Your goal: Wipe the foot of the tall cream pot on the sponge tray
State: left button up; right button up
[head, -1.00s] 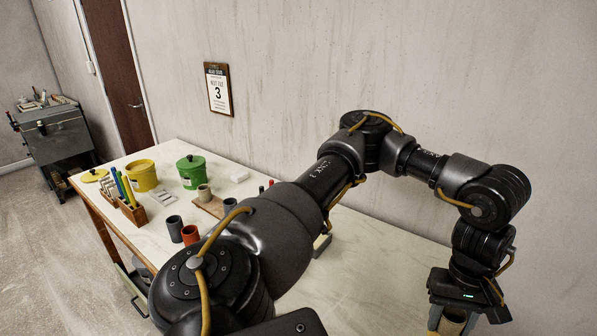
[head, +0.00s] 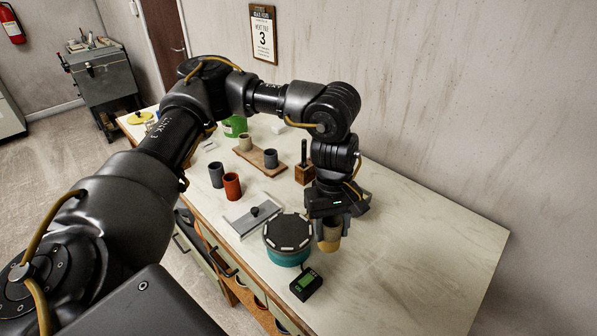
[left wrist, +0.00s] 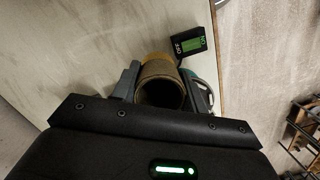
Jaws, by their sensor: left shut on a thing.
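My left gripper (head: 330,220) points down and is shut on a tall tan-cream pot (head: 331,234), whose lower part is ochre yellow. In the left wrist view, the pot's open mouth (left wrist: 162,92) shows between the two grey fingers. The pot is just right of a teal round device with a dark top (head: 288,233); I cannot tell whether they touch, or whether the pot's foot meets the table. A shallow grey tray with a black knob (head: 238,221) lies left of the device; I cannot tell if it is the sponge tray. My right gripper is out of view.
A control box with a green display (head: 306,284) stands in front of the pot. A red cup (head: 232,187) and a grey cup (head: 216,174) stand further left. A wooden board (head: 257,160) and a wooden block (head: 304,174) are behind. The table's right side (head: 430,255) is clear.

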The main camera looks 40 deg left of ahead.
pick_arm(q)
jog(key=shift+a, duration=0.1)
jog(key=shift+w+r+n, duration=0.1)
jog(key=shift+r+n, duration=0.05)
jog(key=shift+n, duration=0.15)
jog(key=w+a+r+n+t+p, duration=0.2)
jog(key=w+a+n+p, duration=0.1)
jog(key=w+n+p, duration=0.8)
jog(key=w+a+f+n+t+y+p, duration=0.1)
jog(key=w+a+f+n, duration=0.1)
jog(key=a+n, duration=0.6)
jog(key=f+n, duration=0.1)
jog(key=n, duration=0.5)
jog(key=shift+w, duration=0.2)
jog(key=shift+f, duration=0.15)
